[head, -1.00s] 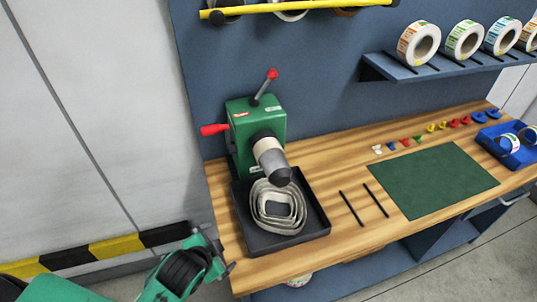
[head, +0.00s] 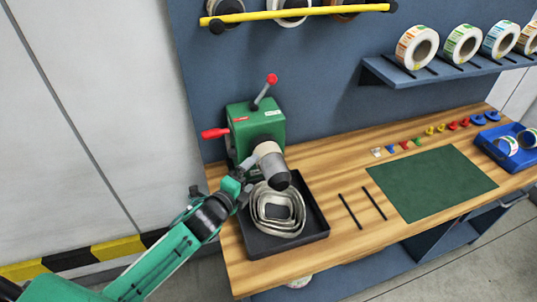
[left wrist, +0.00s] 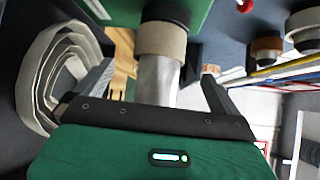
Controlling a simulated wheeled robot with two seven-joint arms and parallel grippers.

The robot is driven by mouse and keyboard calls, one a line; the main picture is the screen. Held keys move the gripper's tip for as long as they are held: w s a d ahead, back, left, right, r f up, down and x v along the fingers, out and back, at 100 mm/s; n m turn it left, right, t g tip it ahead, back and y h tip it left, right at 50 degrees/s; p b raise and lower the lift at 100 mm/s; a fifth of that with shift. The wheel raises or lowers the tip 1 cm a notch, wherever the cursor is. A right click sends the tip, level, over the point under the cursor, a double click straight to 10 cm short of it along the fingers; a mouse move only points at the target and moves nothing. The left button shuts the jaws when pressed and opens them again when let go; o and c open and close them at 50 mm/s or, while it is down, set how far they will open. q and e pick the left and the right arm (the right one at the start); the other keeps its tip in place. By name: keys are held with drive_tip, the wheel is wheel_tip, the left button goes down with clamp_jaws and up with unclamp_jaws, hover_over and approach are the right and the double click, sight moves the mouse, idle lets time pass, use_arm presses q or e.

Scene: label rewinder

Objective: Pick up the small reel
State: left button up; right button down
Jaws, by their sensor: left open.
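A beige ring, which looks like a narrow small reel (head: 267,148), sits around the grey spindle of the green rewinder (head: 262,125). In the left wrist view the beige-brown reel (left wrist: 162,40) is around the spindle close to the green housing, with the silver spindle (left wrist: 156,80) nearer to me. My left gripper (head: 246,180) is open at the spindle's left side in the head view. In the left wrist view its fingers (left wrist: 157,75) stand on either side of the silver spindle, with nothing clamped. My right gripper is out of view.
A black tray (head: 313,238) with loose coiled strip (head: 279,226) lies below the spindle. The rewinder's red-knobbed levers stick up and left. A green mat (head: 432,182), two black rods and a blue bin (head: 516,163) with reels are to the right. Large reels stand on the shelf (head: 440,73).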

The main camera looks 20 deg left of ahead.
sight(260, 164)
use_arm(q)
drive_tip(key=x, duration=0.2)
drive_tip(key=shift+w+d, duration=0.15)
drive_tip(key=shift+w, duration=0.15)
drive_tip(key=p+x, duration=0.2)
drive_tip(key=x, duration=0.2)
drive_tip(key=shift+w+r+p, duration=0.1)
drive_tip(key=shift+r+p, duration=0.1)
drive_tip(key=shift+p, duration=0.2)
drive_tip(key=shift+w+d+f, duration=0.15)
drive_tip(key=shift+w+f, duration=0.1)
drive_tip(key=shift+w, duration=0.3)
drive_tip(key=c, duration=1)
